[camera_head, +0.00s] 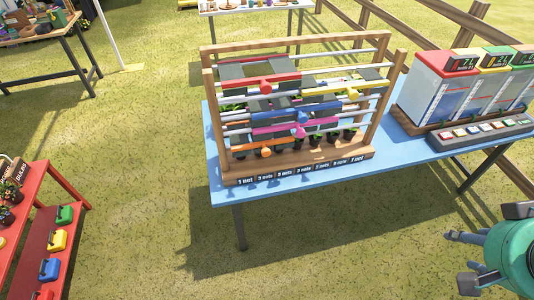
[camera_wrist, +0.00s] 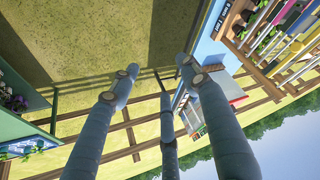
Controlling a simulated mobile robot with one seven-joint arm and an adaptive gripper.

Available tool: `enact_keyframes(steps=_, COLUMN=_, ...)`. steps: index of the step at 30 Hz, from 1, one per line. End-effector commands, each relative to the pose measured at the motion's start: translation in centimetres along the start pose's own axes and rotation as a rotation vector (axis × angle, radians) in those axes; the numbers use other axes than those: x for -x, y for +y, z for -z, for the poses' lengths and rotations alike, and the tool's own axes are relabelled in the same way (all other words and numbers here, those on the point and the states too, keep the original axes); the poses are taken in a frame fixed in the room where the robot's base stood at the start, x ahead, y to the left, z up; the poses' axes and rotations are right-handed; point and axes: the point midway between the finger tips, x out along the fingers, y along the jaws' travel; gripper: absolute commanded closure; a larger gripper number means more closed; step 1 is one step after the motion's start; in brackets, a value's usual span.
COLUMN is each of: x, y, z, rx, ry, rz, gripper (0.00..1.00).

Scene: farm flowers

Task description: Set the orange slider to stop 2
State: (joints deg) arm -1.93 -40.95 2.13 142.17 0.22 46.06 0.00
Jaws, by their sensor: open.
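The orange slider knob (camera_head: 265,152) sits on the lowest rail of the wooden rack (camera_head: 298,168), in the left part of that rail. It appears roughly above the second label from the left; the exact stop cannot be told. Dark panels and other coloured knobs are on the rails above: red (camera_head: 265,86), yellow (camera_head: 352,93), blue (camera_head: 301,117) and magenta (camera_head: 298,131). My gripper (camera_head: 462,261) is open and empty at the lower right, well apart from the rack. In the wrist view its fingers are spread, and the rack (camera_wrist: 285,68) shows at the upper right, tilted.
The rack stands on a blue table (camera_head: 290,190). Glass tanks (camera_head: 440,85) with a button panel (camera_head: 485,131) stand on its right part. Small potted plants (camera_head: 332,136) are inside the rack. A red shelf (camera_head: 45,235) is at left. Grass in front is clear.

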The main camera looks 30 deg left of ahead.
Motion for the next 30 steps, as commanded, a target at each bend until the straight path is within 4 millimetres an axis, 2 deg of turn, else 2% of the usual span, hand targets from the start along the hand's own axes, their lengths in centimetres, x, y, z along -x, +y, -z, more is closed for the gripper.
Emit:
enact_keyframes(steps=5, x=-4.1, y=-2.8, z=4.3, rx=0.053, ry=0.07, rz=0.042, gripper=0.54)
enact_keyframes(steps=8, x=-6.9, y=-5.3, z=7.0, rx=0.087, ry=0.127, rz=0.074, gripper=0.54)
enact_keyframes(steps=12, x=-11.1, y=-9.4, z=10.4, rx=0.134, ry=0.213, rz=0.122, gripper=0.54)
enact_keyframes(steps=15, x=-13.9, y=-12.6, z=12.2, rx=0.166, ry=0.274, rz=0.158, gripper=0.54)
enact_keyframes(steps=22, x=-19.8, y=-20.6, z=14.3, rx=0.227, ry=0.413, rz=0.246, gripper=0.54)
enact_keyframes(steps=26, x=-22.7, y=-25.3, z=14.1, rx=0.259, ry=0.49, rz=0.298, gripper=0.54)
enact_keyframes(steps=30, x=-25.4, y=-30.1, z=12.9, rx=0.29, ry=0.573, rz=0.356, gripper=0.54)
